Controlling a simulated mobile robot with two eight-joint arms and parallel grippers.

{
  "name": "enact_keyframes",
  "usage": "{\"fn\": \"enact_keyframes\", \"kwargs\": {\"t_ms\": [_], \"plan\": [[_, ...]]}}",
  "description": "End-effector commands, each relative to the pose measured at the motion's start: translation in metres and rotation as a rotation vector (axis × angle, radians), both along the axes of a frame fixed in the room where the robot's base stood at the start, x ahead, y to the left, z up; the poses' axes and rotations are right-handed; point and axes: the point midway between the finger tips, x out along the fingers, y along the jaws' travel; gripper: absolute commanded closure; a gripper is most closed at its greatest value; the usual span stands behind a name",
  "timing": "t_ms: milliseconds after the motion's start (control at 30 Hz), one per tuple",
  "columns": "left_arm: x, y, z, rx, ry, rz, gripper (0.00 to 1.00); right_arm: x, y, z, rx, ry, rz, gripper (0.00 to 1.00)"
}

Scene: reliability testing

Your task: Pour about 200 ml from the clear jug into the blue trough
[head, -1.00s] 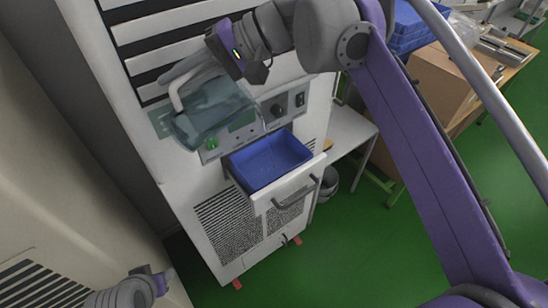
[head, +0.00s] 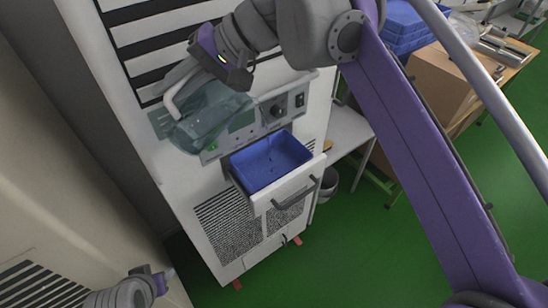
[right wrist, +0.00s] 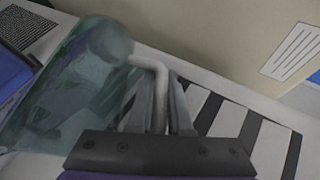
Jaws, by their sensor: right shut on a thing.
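The clear jug (head: 212,117), a greenish see-through vessel, is held tilted in front of the cabinet panel, above and left of the trough. My right gripper (head: 182,80) is shut on its pale handle (right wrist: 159,88); the jug (right wrist: 62,90) fills the left of the right wrist view. The blue trough (head: 287,150) sits in the pulled-out drawer, with a few small dark marks inside it. I cannot make out a stream or the liquid level. My left gripper (head: 163,277) is low at the left, away from both; its fingers are too small to read.
The white cabinet (head: 180,190) has a control panel with knobs (head: 278,110) right behind the jug. The open drawer front (head: 292,190) with its grey handle juts out. A cardboard box (head: 440,85) and blue crates (head: 405,28) stand at the right. Green floor lies clear below.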

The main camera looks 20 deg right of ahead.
Motion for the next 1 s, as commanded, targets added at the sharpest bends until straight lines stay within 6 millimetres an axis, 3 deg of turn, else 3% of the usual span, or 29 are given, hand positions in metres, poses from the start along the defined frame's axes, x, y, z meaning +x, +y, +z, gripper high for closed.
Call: {"fn": "enact_keyframes", "kwargs": {"t_ms": [33,400,1000], "plan": [[-0.004,0.000,-0.008,0.000,0.006,0.000,0.50,-0.002,0.005,-0.011,-0.040,-0.008,0.004,1.00],[0.001,0.000,0.002,0.000,-0.002,0.000,0.50,-0.002,0.008,-0.026,-0.178,-0.049,-0.002,1.00],[0.001,0.000,0.002,0.000,-0.002,0.000,0.50,-0.002,0.008,-0.029,-0.194,-0.052,-0.004,1.00]]}}
